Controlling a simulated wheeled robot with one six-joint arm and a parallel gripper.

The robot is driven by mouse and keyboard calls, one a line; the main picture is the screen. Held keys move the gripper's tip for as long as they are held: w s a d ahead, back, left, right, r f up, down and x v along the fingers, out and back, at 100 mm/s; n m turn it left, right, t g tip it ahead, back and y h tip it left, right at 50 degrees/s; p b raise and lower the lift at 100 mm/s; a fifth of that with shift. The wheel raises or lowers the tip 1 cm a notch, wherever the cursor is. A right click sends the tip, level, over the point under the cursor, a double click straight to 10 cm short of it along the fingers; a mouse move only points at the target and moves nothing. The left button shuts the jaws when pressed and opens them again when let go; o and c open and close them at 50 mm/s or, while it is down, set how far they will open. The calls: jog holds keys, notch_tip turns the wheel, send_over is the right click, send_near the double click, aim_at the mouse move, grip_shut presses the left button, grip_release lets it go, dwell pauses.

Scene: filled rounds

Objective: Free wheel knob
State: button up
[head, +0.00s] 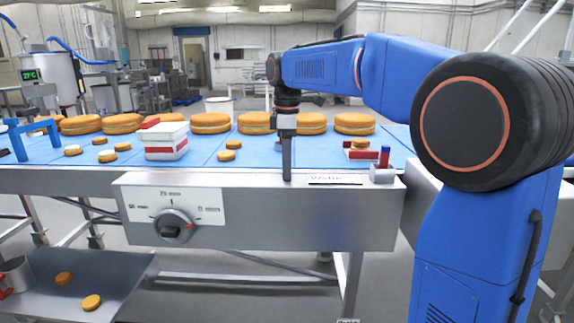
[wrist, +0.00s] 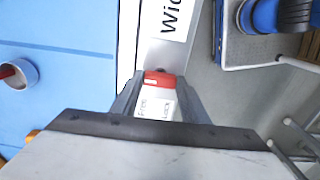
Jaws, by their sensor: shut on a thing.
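The wheel knob (head: 173,225) is a grey round dial with a dark grip and a small red mark, on a white scale plate on the front panel in the head view. My gripper (head: 287,178) points down at the panel's top edge, right of the knob and apart from it. In the wrist view my gripper (wrist: 158,84) is shut on a red catch (wrist: 160,79), one finger on each side. A white label (wrist: 154,107) reading "Free" and "Lock" lies beside the catch. The catch is hidden behind the fingers in the head view.
The blue belt (head: 210,160) carries several round cakes, small cakes and a white box (head: 166,141). A small grey block with a blue peg (head: 385,157) stands at the panel's right end. A metal tray (head: 75,285) sits below left. Room in front of the panel is free.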

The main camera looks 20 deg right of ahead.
jog(key=o, duration=1.1)
jog(key=shift+c, duration=0.2)
notch_tip(320, 180, up, 17)
jog(key=shift+r, duration=0.2)
jog(key=s+d+f+m+t, duration=0.2)
jog(key=s+f+m, duration=0.5)
jog(key=s+f, duration=0.9)
jog(key=s+d+f+m+t, duration=0.2)
jog(key=s+d+f+m, duration=0.3)
jog(key=s+f, duration=1.2)
notch_tip(320, 180, down, 3)
jog(key=m, duration=0.2)
jog(key=shift+r+m+t, duration=0.15)
jog(key=shift+m+t, duration=0.15)
jog(key=shift+t, duration=0.1)
